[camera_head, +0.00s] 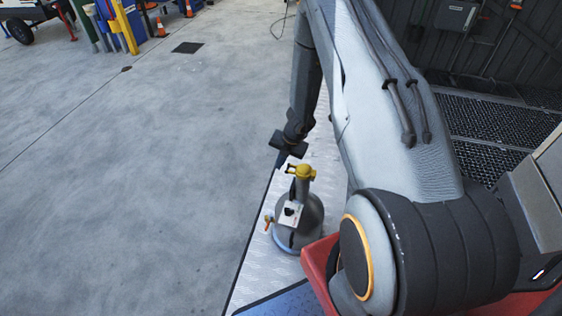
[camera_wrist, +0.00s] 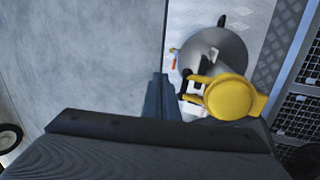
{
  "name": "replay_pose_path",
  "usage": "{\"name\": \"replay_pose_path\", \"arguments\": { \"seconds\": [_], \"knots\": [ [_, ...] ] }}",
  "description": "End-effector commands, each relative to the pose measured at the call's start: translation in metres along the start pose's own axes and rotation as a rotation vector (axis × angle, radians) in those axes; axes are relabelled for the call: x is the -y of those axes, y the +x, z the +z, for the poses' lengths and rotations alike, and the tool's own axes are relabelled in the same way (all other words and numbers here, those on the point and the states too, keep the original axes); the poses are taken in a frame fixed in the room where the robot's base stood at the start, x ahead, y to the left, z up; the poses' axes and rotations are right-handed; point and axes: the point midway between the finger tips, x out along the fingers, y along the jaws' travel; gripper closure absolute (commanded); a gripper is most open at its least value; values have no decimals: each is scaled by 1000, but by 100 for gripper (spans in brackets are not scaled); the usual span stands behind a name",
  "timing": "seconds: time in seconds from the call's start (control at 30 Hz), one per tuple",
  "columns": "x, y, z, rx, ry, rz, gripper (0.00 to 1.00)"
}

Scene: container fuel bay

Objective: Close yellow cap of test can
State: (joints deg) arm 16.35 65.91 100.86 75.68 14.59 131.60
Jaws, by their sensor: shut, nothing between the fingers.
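The grey metal test can (camera_head: 310,218) stands upright on a bright metal tread surface, with a white label and a small orange fitting at its lower left. Its yellow cap (camera_head: 304,172) sits at the top of the neck. In the wrist view the cap (camera_wrist: 232,98) is right of centre, with a yellow loop-like part reaching left, and the can (camera_wrist: 224,46) lies beyond it. My gripper (camera_head: 279,163) is shut and empty, just left of and above the cap. Its fingers (camera_wrist: 160,95) point past the cap's left side. I cannot tell whether they touch it, or whether the cap is fully closed.
A red edge (camera_head: 316,262) and a blue panel (camera_head: 285,302) lie close to the can's near side. Dark grating (camera_head: 500,122) lies to the right. Open concrete floor (camera_head: 130,170) fills the left. Yellow posts (camera_head: 125,27) and orange cones (camera_head: 160,27) stand far off.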

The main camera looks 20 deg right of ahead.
Motion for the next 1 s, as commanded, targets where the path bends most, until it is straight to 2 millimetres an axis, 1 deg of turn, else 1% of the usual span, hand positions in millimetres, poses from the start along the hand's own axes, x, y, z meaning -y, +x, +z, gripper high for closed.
{"name": "replay_pose_path", "arguments": {
  "seconds": [0.13, 0.63, 1.0],
  "knots": [
    [0, 3, 0, 0, 0, 0, 100],
    [0, 2, 0, 0, 0, 0, 100],
    [-4, -12, 0, 0, 0, 0, 100]
  ]
}}
